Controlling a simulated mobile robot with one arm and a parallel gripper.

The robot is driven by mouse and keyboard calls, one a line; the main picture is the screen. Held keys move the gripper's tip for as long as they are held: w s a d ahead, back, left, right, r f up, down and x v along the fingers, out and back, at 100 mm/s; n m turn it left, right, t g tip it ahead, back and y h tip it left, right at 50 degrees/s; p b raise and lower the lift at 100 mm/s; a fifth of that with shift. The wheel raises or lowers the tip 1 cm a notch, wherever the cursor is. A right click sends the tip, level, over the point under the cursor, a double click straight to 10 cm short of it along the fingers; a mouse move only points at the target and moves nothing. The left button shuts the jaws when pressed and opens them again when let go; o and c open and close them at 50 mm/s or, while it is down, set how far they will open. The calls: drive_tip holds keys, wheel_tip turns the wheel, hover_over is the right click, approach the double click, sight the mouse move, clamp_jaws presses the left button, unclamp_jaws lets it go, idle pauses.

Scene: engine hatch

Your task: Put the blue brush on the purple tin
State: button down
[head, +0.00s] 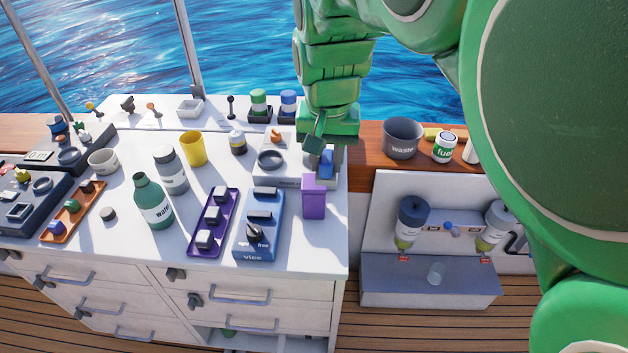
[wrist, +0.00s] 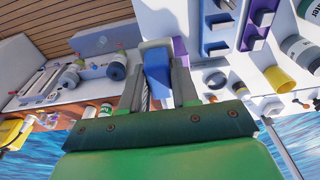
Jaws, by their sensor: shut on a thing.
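My gripper (head: 327,170) is at the right end of the white counter and shut on the blue brush (head: 326,160). In the wrist view the blue brush (wrist: 156,68) sits between the two fingers of my gripper (wrist: 159,80). The purple tin (head: 314,199) stands upright at the counter's right edge, just in front of and below the brush. A strip of the purple tin (wrist: 180,47) shows beside the brush in the wrist view. I cannot tell whether brush and tin touch. My fingers partly hide the brush in the head view.
A blue vice block (head: 259,224) and a purple tray (head: 213,223) stand left of the tin. A grey device with a ring (head: 270,160) is close behind. A waste pot (head: 402,138) stands on the wooden ledge. Free room lies beyond the counter's right edge.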

drive_tip(key=shift+s+d+r, duration=0.25)
drive_tip(key=shift+s+d, duration=0.5)
hover_over(314, 197)
drive_tip(key=s+d, duration=0.2)
wheel_tip(314, 197, down, 4)
drive_tip(key=w+f, duration=0.1)
drive_tip(key=w+a+f, duration=0.1)
drive_tip(key=w+f, duration=0.1)
drive_tip(key=w+a+f, duration=0.1)
drive_tip(key=f, duration=0.1)
drive_tip(key=shift+w+f, duration=0.1)
drive_tip(key=shift+w, duration=0.05)
drive_tip(key=shift+w+a+f, duration=0.1)
drive_tip(key=shift+w+f, duration=0.25)
drive_tip(key=shift+f, duration=1.55)
drive_tip(key=shift+f, duration=0.1)
drive_tip(key=c, duration=0.8)
unclamp_jaws()
drive_tip(key=shift+c, duration=0.2)
